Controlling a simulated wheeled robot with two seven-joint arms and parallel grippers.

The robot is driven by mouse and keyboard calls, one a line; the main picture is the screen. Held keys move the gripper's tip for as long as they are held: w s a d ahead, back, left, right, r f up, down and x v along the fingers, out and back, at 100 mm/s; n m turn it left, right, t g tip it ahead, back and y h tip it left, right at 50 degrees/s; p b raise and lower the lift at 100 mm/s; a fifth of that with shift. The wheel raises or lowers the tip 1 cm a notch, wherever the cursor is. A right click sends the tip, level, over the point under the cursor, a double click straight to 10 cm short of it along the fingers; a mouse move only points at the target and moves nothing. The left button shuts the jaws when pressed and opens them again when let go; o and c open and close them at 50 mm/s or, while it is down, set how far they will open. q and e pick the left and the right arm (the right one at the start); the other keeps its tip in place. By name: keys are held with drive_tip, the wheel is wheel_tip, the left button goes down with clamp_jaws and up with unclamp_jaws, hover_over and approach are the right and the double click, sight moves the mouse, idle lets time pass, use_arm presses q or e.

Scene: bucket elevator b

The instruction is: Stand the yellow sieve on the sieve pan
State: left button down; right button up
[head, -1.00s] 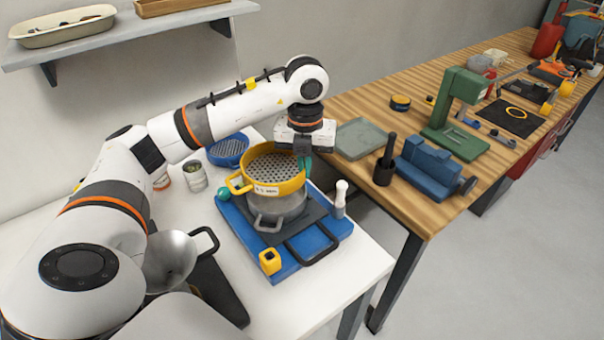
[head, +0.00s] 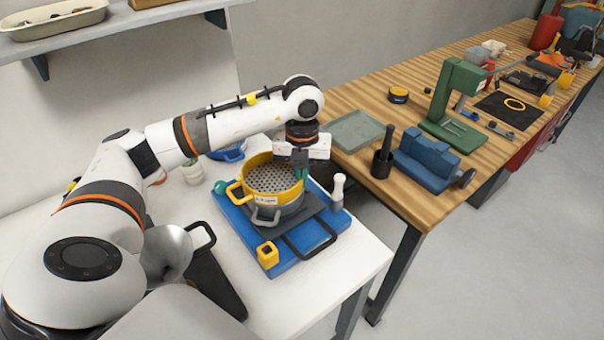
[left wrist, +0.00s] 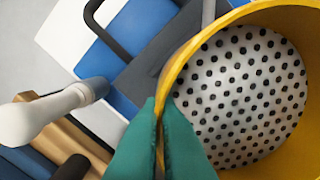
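The yellow sieve (head: 272,180), with a perforated bottom and a front label, is upright on or just above the grey sieve pan (head: 288,212). I cannot tell whether it is fully seated, as its wall hides most of the pan. The pan stands on a dark plate on a blue base (head: 292,264). My left gripper (head: 303,173) is at the sieve's right-hand rim. In the left wrist view, its teal fingers (left wrist: 161,135) straddle the wall of the sieve (left wrist: 240,92) and are closed on it. My right gripper is out of view.
A white-topped handle (head: 338,190), a black handle (head: 312,238) and a yellow block (head: 267,254) are on the blue base. A blue sieve (head: 228,152) lies behind. A metal funnel or scoop (head: 170,248) is at left. The wooden bench (head: 350,185) is at right.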

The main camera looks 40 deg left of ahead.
use_arm(q)
drive_tip(key=c, duration=1.6)
unclamp_jaws()
drive_tip(key=shift+c, duration=0.2)
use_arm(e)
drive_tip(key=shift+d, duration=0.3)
use_arm(q)
drive_tip(key=shift+r, duration=0.1)
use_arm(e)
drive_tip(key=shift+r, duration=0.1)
use_arm(q)
drive_tip(key=shift+r+p, duration=0.25)
drive_tip(key=shift+p, duration=0.1)
drive_tip(key=shift+r+p, duration=0.45)
drive_tip(key=shift+r, duration=0.05)
wheel_tip(320, 180, up, 7)
drive_tip(key=shift+b, duration=1.25)
drive_tip(key=shift+r+p, duration=0.4)
drive_tip(key=shift+r, duration=1.9)
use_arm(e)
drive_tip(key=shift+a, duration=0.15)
use_arm(q)
drive_tip(key=shift+f, duration=0.15)
